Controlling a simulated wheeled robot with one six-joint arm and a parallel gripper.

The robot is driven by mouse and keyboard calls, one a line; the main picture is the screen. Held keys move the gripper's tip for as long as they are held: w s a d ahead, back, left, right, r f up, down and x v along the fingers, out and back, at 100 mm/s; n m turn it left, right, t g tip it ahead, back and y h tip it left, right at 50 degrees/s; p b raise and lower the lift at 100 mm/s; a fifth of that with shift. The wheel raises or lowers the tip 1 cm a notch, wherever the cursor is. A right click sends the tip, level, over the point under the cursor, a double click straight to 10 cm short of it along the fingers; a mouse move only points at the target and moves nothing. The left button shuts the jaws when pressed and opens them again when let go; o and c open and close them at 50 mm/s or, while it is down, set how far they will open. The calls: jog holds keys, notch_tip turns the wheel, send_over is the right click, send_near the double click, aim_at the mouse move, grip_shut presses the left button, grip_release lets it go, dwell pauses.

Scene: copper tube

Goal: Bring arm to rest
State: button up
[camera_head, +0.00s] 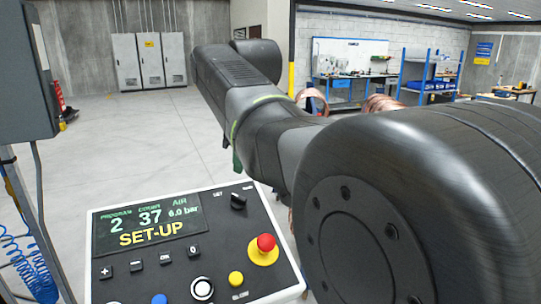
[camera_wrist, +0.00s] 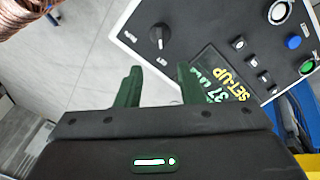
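My gripper (camera_wrist: 158,78) shows in the wrist view with its two green fingers apart and nothing between them. The fingers point toward the control panel (camera_wrist: 185,15) and the pale floor. The right finger overlaps the panel's edge in the picture; I cannot tell its distance from it. In the head view my dark arm stretches across the middle and right, bent and raised beside the control panel (camera_head: 130,283). A green part shows at the arm's middle, but the fingers are mostly hidden there. The panel display (camera_head: 150,226) reads SET-UP, program 2, count 37, air 6.0 bar.
The panel carries a black knob (camera_head: 238,201), a red button (camera_head: 266,242) and a yellow button (camera_head: 236,278). Copper tubing (camera_head: 382,104) shows behind my arm, and copper (camera_wrist: 42,12) at the wrist view's top left. Grey cabinets (camera_head: 150,62) stand far back. Floor between is clear.

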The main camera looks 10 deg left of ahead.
aim_at(240, 197)
dwell(0.3)
jog(key=p+x, duration=0.1)
jog(key=x, duration=1.3)
jog(key=shift+r, duration=0.1)
jog(key=shift+r, duration=0.1)
